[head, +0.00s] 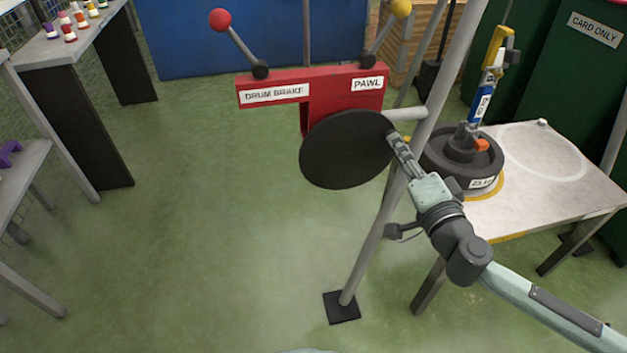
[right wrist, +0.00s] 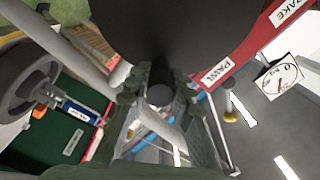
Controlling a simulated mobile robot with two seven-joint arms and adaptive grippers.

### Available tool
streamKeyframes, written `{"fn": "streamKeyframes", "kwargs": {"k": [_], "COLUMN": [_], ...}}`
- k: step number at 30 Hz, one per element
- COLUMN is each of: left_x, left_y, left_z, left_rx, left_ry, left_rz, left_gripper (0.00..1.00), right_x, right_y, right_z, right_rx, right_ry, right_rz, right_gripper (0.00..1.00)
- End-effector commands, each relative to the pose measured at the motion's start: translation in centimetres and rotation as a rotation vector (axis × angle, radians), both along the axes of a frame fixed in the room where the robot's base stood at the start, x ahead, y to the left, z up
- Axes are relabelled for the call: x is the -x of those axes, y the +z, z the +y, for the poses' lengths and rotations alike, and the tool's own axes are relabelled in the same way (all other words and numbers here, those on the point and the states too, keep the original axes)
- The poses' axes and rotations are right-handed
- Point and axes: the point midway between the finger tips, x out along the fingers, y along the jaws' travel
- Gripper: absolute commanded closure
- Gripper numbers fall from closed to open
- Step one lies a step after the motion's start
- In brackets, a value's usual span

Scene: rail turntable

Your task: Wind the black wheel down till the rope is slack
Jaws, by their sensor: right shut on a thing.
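The black wheel (head: 340,152) is a large plain disc below the red bracket, and its dark face fills the top of the right wrist view (right wrist: 165,35). My right gripper (head: 395,142) is at the wheel's right edge, shut on a short black handle (right wrist: 160,92) that sticks out from the wheel. A dark round weight (head: 433,160) marked 25 kg sits on the pale table. A blue and white piece with a yellow hook (head: 497,50) stands above it. A thin dark line rises from there; I cannot tell whether it is taut. My left gripper is out of view.
The red bracket (head: 330,77) carries a red-knobbed lever (head: 221,19) by "DRUM BRAKE" and a yellow-knobbed lever (head: 401,8) by "PAWL". A grey post (head: 375,240) stands beside the wheel. The pale table (head: 570,185) is at right.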

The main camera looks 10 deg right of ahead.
Motion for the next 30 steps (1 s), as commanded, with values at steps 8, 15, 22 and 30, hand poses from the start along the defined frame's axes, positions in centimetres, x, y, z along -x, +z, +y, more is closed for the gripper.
{"fn": "streamKeyframes", "kwargs": {"k": [8,15,22,30], "left_x": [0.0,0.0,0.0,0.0], "left_y": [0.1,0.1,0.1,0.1], "left_z": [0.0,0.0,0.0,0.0], "left_rx": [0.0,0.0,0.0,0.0], "left_ry": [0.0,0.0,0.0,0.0], "left_rz": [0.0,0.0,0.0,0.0], "left_gripper": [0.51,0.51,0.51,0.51], "right_x": [-0.2,-0.2,-0.2,-0.2], "right_y": [1.3,2.1,2.2,2.3], "right_z": [0.3,0.8,1.0,1.0], "right_rx": [0.066,0.173,0.212,0.217], "right_ry": [0.002,0.001,-0.001,0.0], "right_rz": [-0.016,-0.016,-0.014,-0.014], "right_gripper": [1.0,1.0,1.0,1.0]}}
